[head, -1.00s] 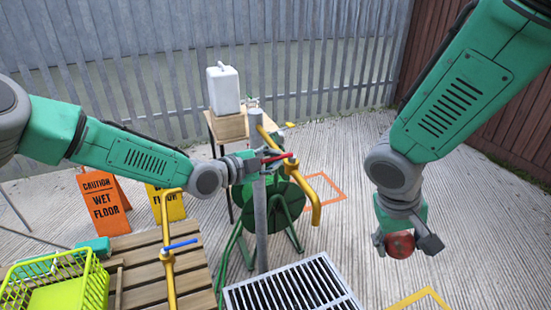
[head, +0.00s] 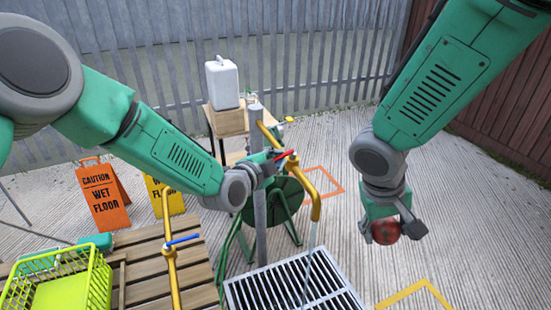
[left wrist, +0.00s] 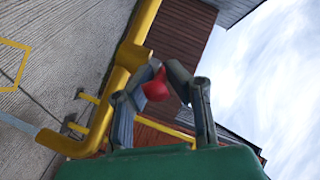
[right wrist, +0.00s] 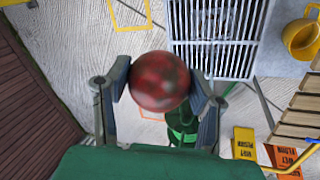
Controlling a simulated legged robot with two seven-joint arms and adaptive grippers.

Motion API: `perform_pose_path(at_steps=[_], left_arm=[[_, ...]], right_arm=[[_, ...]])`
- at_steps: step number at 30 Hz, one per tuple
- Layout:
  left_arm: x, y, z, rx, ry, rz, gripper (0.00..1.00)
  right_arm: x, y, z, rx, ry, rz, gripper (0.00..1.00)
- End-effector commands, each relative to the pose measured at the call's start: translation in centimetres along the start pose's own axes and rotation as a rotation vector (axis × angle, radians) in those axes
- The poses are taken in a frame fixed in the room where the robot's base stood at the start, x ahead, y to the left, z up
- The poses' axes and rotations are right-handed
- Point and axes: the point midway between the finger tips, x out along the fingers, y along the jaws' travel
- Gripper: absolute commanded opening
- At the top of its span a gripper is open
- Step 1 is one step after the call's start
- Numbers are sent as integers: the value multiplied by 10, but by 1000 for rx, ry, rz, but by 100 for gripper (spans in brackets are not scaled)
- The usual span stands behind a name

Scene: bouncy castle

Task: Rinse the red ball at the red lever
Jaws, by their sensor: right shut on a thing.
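The red ball (head: 385,231), with dark smudges, is held between the fingers of my right gripper (head: 391,228), to the right of the spout and apart from the water. It also shows in the right wrist view (right wrist: 159,81). The red lever (head: 285,154) sits on the right yellow tap pipe (head: 316,207). My left gripper (head: 276,163) is at this lever. In the left wrist view its fingertips (left wrist: 166,72) are close together around the red lever (left wrist: 155,88); whether they grip it is unclear. A thin stream of water (head: 309,260) falls from the spout.
A floor grate (head: 292,288) lies below the spout. A second yellow tap with a blue lever (head: 182,241) stands left by a wooden pallet. A lime basket (head: 98,286), wet floor signs (head: 103,197) and a hose reel (head: 290,205) are near. Right floor is open.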

Motion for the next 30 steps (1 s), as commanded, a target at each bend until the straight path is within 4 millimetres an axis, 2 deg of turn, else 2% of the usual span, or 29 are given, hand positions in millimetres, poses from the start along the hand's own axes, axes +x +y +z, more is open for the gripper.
perform_pose_path(at_steps=[2, 14, 17, 27, 30], left_arm=[[0, 0, 4, -1, -7, 1, 31], [-9, 0, 0, 2, -1, 0, 31], [-21, 0, 0, 3, -2, 0, 31], [-88, 0, 2, 1, -4, 2, 31], [-102, 1, 3, 1, -5, 2, 31]], right_arm=[[0, 0, 0, 0, 0, 0, 30], [-2, 0, 3, 1, 3, 0, 30], [-1, 0, 2, 1, 3, 0, 30], [-1, 0, 2, 1, 3, 0, 30], [-1, 0, 2, 1, 2, 0, 30]])
